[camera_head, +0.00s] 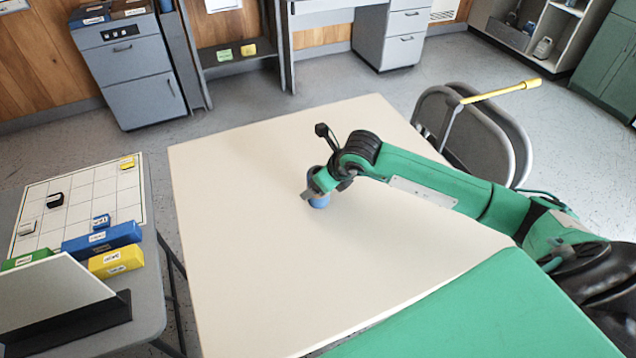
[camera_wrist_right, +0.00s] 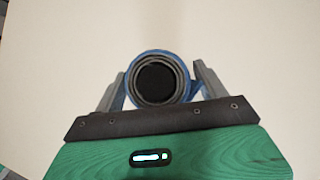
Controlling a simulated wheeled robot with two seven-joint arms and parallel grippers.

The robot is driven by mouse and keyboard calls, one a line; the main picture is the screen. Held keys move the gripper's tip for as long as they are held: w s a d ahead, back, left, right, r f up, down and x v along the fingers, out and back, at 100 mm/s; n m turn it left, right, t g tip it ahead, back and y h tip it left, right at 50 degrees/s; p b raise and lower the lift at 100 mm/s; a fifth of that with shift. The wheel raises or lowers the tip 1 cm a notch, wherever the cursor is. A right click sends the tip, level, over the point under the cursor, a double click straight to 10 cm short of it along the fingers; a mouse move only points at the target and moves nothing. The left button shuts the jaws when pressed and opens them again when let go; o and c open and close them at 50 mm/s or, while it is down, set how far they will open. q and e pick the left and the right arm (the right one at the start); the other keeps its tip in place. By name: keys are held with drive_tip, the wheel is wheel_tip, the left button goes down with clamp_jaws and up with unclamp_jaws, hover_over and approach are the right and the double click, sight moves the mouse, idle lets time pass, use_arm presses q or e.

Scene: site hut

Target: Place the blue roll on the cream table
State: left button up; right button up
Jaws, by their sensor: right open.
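The blue roll (camera_head: 319,201) stands on the cream table (camera_head: 250,260), near its middle, partly hidden by my right gripper. My right gripper (camera_head: 312,190) is open and reaches over the roll from the right. In the right wrist view the roll (camera_wrist_right: 158,78) is seen end-on, with a dark hollow centre. It sits between the two fingers of the right gripper (camera_wrist_right: 160,88), one on each side. Whether a finger touches it I cannot tell. My left gripper is not in view.
A grey side table (camera_head: 150,290) at left holds a gridded board (camera_head: 85,200), blue and yellow boxes and small blocks. Folding chairs (camera_head: 475,120) stand beyond the cream table's right edge, with a yellow stick (camera_head: 500,92) on them. The cream table is otherwise clear.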

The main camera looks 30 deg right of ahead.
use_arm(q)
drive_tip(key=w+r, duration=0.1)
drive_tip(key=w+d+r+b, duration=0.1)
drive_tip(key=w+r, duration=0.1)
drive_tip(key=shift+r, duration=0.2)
use_arm(e)
drive_tip(key=v, duration=1.1)
